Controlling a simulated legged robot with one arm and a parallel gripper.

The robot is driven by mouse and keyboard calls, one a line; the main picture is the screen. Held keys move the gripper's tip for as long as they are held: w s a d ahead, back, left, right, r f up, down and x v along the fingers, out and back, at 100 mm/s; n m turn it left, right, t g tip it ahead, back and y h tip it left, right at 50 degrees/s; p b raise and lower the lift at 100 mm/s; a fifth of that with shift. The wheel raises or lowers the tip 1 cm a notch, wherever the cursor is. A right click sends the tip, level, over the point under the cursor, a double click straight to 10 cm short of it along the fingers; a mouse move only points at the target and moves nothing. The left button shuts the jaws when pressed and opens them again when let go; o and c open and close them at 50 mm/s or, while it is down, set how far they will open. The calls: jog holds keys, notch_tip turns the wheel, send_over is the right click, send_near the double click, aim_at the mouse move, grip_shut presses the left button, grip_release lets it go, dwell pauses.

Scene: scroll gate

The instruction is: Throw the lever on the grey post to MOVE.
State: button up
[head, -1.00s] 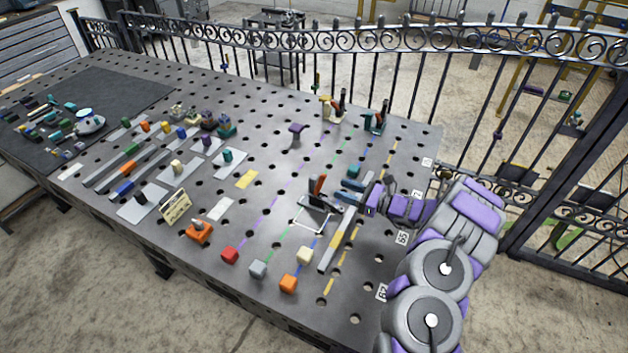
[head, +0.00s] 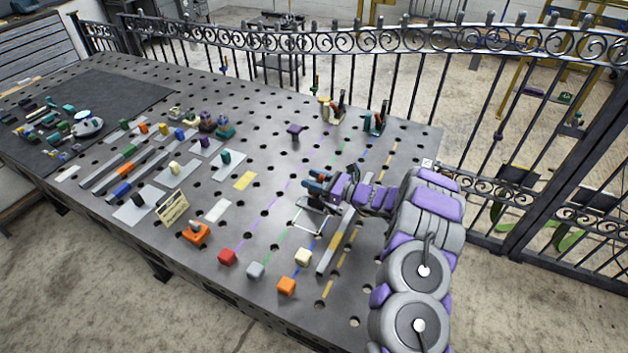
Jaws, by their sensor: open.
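A small dark upright fixture with an orange-brown part (head: 321,178) stands at the back of a white square outline (head: 311,218) on the table. It looks like the lever and its post, but I cannot read any MOVE marking. My gripper (head: 314,183) reaches in from the right.
A long grey bar (head: 336,241) lies just right of the outline. A purple-topped post (head: 296,130) stands behind. A scroll-topped fence (head: 330,40) runs along the table's back.

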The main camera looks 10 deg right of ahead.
jog(key=shift+d, duration=0.1)
jog(key=shift+c, duration=1.4)
grip_shut()
jog(key=shift+r, duration=0.1)
